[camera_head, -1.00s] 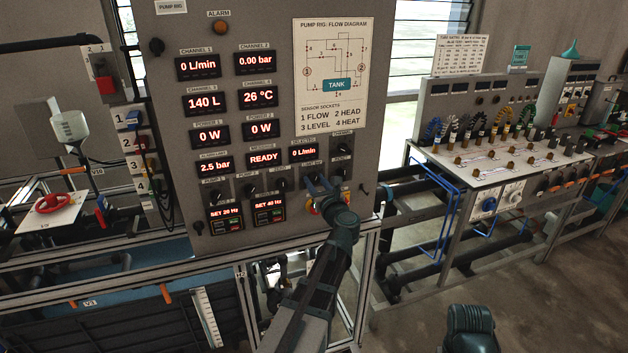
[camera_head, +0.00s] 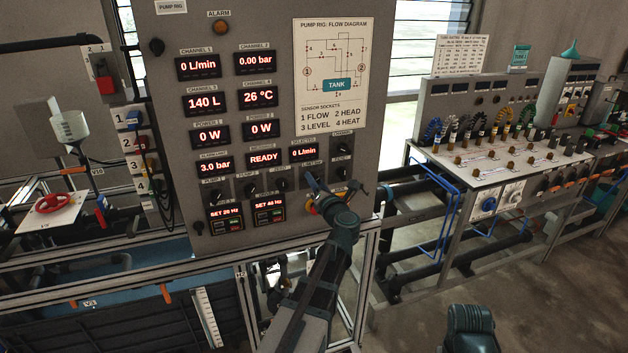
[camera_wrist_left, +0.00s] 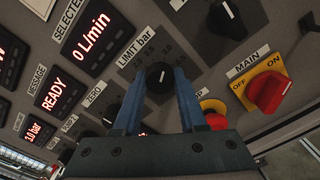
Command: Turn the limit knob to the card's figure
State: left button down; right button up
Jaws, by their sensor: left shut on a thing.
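The limit knob (camera_wrist_left: 160,76) is a black round knob under the "LIMIT bar" label in the left wrist view, with a pale pointer mark and a small-figured scale around it. My left gripper (camera_wrist_left: 162,88) is shut on it, one blue finger at each side. In the head view my left gripper (camera_head: 317,186) is at the lower right of the panel and hides the knob. The alarm limit display (camera_head: 215,166) reads 3.0 bar. I cannot make out which card bears the figure. My right gripper is not in view.
The red main switch (camera_wrist_left: 268,94) and a yellow-and-red button (camera_wrist_left: 214,114) are close beside my left gripper. Other black knobs (camera_wrist_left: 228,16) are near. The grey panel (camera_head: 275,120) carries a flow diagram (camera_head: 329,72). A bench (camera_head: 500,165) stands at the right.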

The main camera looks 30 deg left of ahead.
pick_arm(q)
jog(key=shift+c, duration=1.9)
grip_release()
jog(key=v, duration=0.7)
jog(key=shift+s, duration=0.1)
